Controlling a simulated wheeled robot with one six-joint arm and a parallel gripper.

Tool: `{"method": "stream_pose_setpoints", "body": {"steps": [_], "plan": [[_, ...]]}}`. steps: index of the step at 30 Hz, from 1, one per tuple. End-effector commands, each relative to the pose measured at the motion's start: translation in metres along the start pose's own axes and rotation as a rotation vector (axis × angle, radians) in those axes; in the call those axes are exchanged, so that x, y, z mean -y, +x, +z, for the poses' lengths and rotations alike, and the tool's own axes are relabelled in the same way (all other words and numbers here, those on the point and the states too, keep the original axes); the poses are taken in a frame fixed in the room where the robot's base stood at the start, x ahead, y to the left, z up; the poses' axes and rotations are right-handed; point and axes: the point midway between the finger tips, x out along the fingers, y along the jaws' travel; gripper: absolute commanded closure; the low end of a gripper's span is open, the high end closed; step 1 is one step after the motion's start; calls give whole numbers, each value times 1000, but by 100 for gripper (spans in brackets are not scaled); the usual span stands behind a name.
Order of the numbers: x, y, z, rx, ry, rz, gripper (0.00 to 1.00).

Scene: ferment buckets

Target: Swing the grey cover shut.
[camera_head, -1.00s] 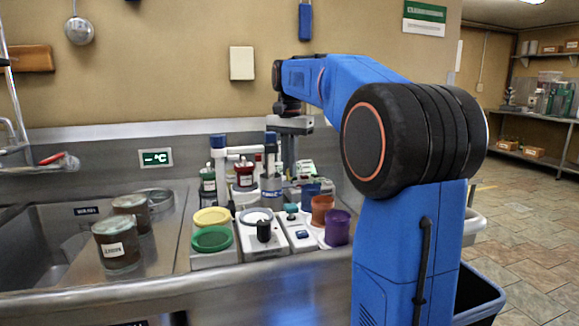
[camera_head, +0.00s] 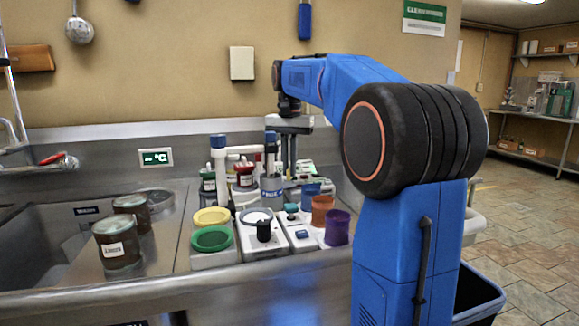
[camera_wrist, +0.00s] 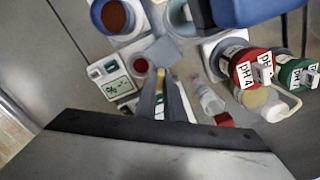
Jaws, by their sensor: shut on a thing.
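In the wrist view a small flat grey cover (camera_wrist: 160,50) lies just beyond my fingertips, beside a round red button (camera_wrist: 141,66). My gripper (camera_wrist: 166,76) reaches to its near edge, and its fingers are close together, shut on that edge as far as I can tell. The exact contact is hidden by the fingers. In the head view my gripper (camera_head: 289,172) points down over the back right of the bench equipment. The cover cannot be made out there.
Bottles with a red cap (camera_wrist: 245,68) and a green cap (camera_wrist: 295,74) stand right of the fingers. A small display unit (camera_wrist: 118,88) lies left. Orange (camera_head: 322,210) and purple (camera_head: 338,228) cups stand in front of my gripper. A sink basin (camera_head: 40,250) is at left.

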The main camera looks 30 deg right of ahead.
Motion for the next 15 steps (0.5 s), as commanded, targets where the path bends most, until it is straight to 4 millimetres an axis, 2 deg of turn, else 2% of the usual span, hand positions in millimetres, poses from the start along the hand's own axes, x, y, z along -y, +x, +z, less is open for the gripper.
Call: {"method": "stream_pose_setpoints", "body": {"steps": [15], "plan": [[0,-1,0,-3,-486,-1,100]]}}
